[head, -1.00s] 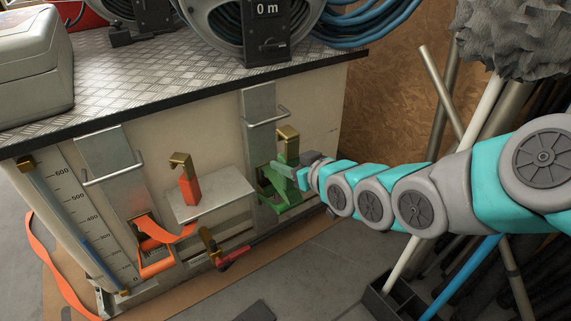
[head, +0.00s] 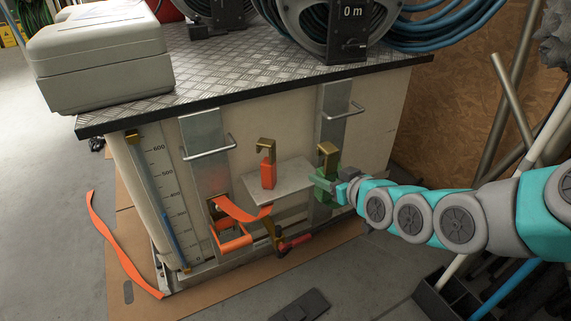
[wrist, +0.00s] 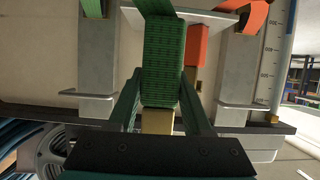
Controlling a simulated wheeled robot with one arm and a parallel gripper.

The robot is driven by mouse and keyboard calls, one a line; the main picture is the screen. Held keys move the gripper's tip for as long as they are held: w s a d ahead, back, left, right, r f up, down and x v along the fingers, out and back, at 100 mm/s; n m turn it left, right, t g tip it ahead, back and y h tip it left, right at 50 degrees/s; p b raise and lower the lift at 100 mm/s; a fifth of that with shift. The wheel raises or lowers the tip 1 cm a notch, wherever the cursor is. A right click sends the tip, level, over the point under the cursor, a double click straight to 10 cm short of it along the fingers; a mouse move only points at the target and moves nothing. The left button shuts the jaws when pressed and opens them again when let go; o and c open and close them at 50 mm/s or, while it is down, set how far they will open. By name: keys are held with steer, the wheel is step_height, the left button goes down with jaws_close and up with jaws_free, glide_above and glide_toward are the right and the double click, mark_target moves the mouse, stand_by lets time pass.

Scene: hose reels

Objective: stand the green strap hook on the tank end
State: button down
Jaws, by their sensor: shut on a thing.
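The green strap hook, with a green body (head: 325,187) and a brass hook (head: 328,152) on top, is upright in front of the tank's near face. My gripper (head: 338,189) is shut on its green body from the right. In the wrist view, the green body (wrist: 162,65) fills the space between my two fingers (wrist: 160,100), and that view is upside down. The tank end (head: 278,132) is a cream panel with a small grey shelf (head: 290,183). The held hook is just right of this shelf; contact cannot be told. The hook's lower part is partly hidden.
An orange hook (head: 268,172) with a brass top stands on the shelf. Orange strap (head: 232,236) hangs at the left bracket. Metal brackets with handles (head: 337,100) flank the shelf. A red-handled tool (head: 295,242) is below. Poles stand at the right.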

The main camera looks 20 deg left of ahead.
steer(key=shift+w+a+r+p, duration=0.3)
steer(key=shift+w+a+p, duration=0.4)
steer(key=shift+p, duration=1.6)
steer(key=shift+w+d+p+x, duration=0.15)
steer(key=shift+w+d+x, duration=0.1)
steer(key=shift+x, duration=2.1)
steer(key=shift+w+d+p+x, duration=0.1)
steer(key=shift+w+x, duration=0.1)
steer(key=shift+x, duration=2.2)
steer(key=shift+w+d+p+x, duration=0.15)
steer(key=shift+w+d+x, duration=0.1)
steer(key=shift+x, duration=2.1)
steer(key=shift+f, duration=0.15)
steer(key=shift+c, duration=1.6)
jaws_free()
